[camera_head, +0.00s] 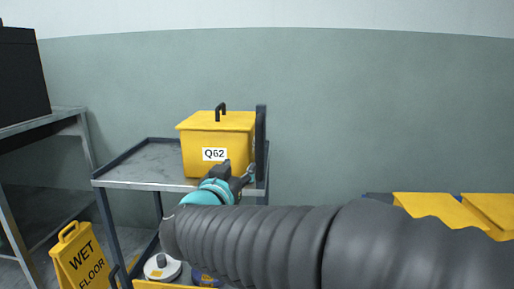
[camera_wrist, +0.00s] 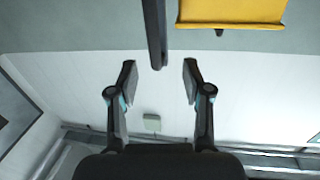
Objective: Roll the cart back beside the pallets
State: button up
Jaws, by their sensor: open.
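The cart (camera_head: 145,162) is a grey metal trolley with a dark-rimmed top tray, standing left of centre in the head view. A yellow lidded box (camera_head: 218,145) labelled Q62 sits on its top. A dark upright bar (camera_head: 260,135) rises at the cart's right end. My gripper (camera_head: 239,171) is open in front of that end, near the bar. In the wrist view, a dark bar (camera_wrist: 155,30) reaches down to the gap between the open fingertips (camera_wrist: 159,72), and the yellow box (camera_wrist: 232,12) shows beyond. My arm hides part of the cart's lower right. No pallet is clearly visible.
A yellow wet floor sign (camera_head: 80,255) stands at the cart's lower left. A grey table (camera_head: 40,122) with a black box (camera_head: 22,75) is at far left. Yellow lidded containers (camera_head: 435,207) stand at right, partly behind my arm. A plain wall (camera_head: 370,110) closes the back.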

aim_at(258, 149)
jog(key=shift+h, duration=0.3)
jog(key=x, duration=1.4)
jog(key=shift+d, duration=0.45)
grip_shut()
